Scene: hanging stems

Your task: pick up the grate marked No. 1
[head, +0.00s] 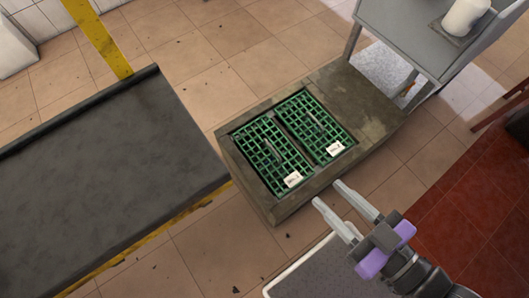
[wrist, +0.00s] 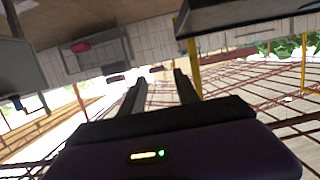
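Two green grates lie side by side in a recessed wooden or stone-like frame (head: 270,208) on the floor. The label print is too small to read surely, so I cannot tell which is No. 1. My gripper (head: 328,193) is open and empty, in front of the frame at its lower right. In the wrist view my gripper (wrist: 160,78) shows two separated fingers with nothing between them; no grate shows there.
A dark-topped bench with yellow edges (head: 100,170) stands left of the frame. A grey table (head: 410,35) bearing a white cylinder (head: 465,17) stands at the upper right. A red-tiled floor area (head: 470,220) lies right.

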